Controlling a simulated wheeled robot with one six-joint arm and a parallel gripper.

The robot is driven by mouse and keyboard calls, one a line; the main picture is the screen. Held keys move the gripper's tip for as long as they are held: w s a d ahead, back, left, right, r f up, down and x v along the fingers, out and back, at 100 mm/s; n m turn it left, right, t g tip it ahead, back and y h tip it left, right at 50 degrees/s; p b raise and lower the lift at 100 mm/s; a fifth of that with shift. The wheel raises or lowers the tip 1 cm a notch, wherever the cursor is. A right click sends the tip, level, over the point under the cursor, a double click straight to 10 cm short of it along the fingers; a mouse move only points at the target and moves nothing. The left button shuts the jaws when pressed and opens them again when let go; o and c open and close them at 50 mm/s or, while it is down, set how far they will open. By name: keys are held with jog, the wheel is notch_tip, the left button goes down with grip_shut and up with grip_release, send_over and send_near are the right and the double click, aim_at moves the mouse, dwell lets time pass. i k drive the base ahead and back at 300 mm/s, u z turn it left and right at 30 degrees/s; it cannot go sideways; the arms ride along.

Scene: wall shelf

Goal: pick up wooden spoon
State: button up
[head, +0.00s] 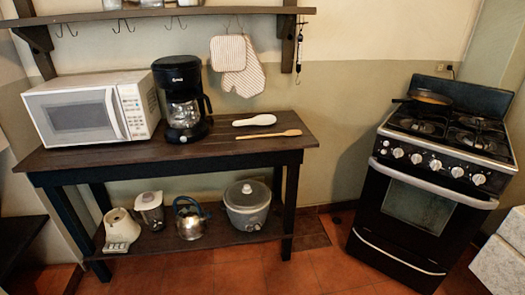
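A wooden spoon (268,134) lies flat on the dark wooden table (90,156), towards its right end. Its broader end points right and its thin end points left. It lies just in front of a white spoon-shaped rest (254,120), with a small gap between them. Nothing covers the spoon. My gripper is not in view.
A black coffee maker (184,98) and a white microwave (88,110) stand left of the spoon. Cloth mitts (243,75) hang behind it. A lower shelf holds a kettle (190,222) and a grey cooker (247,208). A stove (425,190) stands right; the floor in front is clear.

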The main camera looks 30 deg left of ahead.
aim_at(293, 132)
jog(key=z, duration=0.7)
jog(key=k, duration=0.15)
jog(key=u, duration=2.05)
jog(key=i, duration=0.65)
jog(key=u, duration=0.45)
jog(key=i, duration=1.4)
jog(key=z, duration=1.2)
jog(key=i, duration=0.45)
jog(key=z, duration=0.5)
